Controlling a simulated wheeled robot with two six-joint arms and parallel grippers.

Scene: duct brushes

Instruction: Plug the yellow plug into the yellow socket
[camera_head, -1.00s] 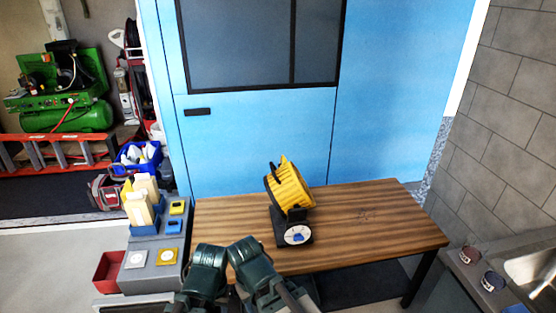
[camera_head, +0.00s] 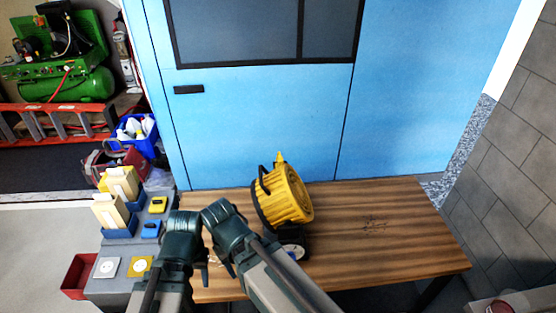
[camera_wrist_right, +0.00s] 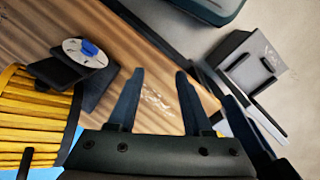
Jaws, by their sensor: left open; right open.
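A yellow block (camera_head: 158,204), which looks like the yellow plug, lies on the grey unit left of the table. A yellow square plate with a round centre, seemingly the yellow socket (camera_head: 140,266), is on the same unit's near end. My left gripper (camera_head: 203,274) is open, right of the yellow plate; the arms partly hide it. In the right wrist view, my right gripper (camera_wrist_right: 158,88) is open and empty, with its fingers spread over the table edge. Neither gripper holds the yellow block.
A blue block (camera_head: 151,228) and a white square plate (camera_head: 107,267) share the grey unit. A yellow blower (camera_head: 288,195) stands on the wooden table (camera_head: 400,235), whose right part is clear. A red bin (camera_head: 78,275) is at left.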

